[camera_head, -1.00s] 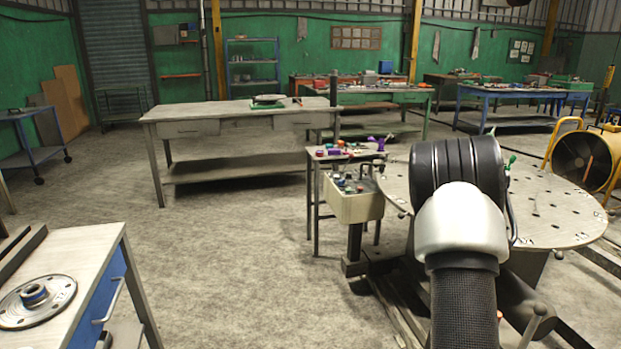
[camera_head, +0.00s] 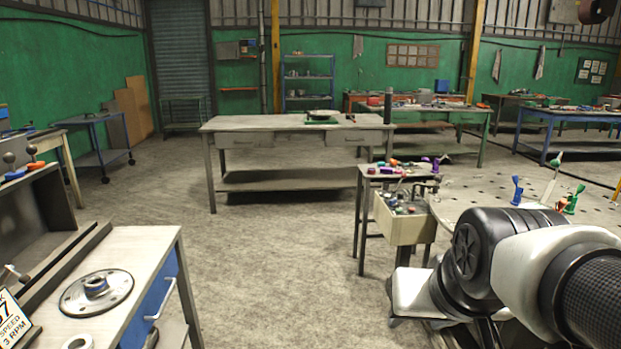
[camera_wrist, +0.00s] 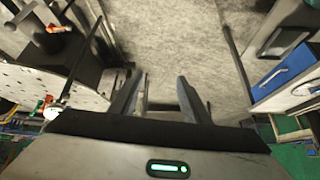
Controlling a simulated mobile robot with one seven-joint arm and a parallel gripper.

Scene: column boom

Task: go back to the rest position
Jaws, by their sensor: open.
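My gripper (camera_wrist: 160,95) shows in the wrist view, with its two dark fingers apart and nothing between them. Bare grey floor shows beyond the fingertips. In the head view my arm fills the lower right, bent in front of the round perforated table, and my gripper cannot be made out there.
A bench with a flanged disc (camera_head: 97,291) and blue drawer stands at lower left. A small stand with a beige bin (camera_head: 405,222) is right of centre, beside the perforated table (camera_head: 480,190). A long workbench (camera_head: 290,123) stands behind. The floor (camera_head: 270,260) between is clear.

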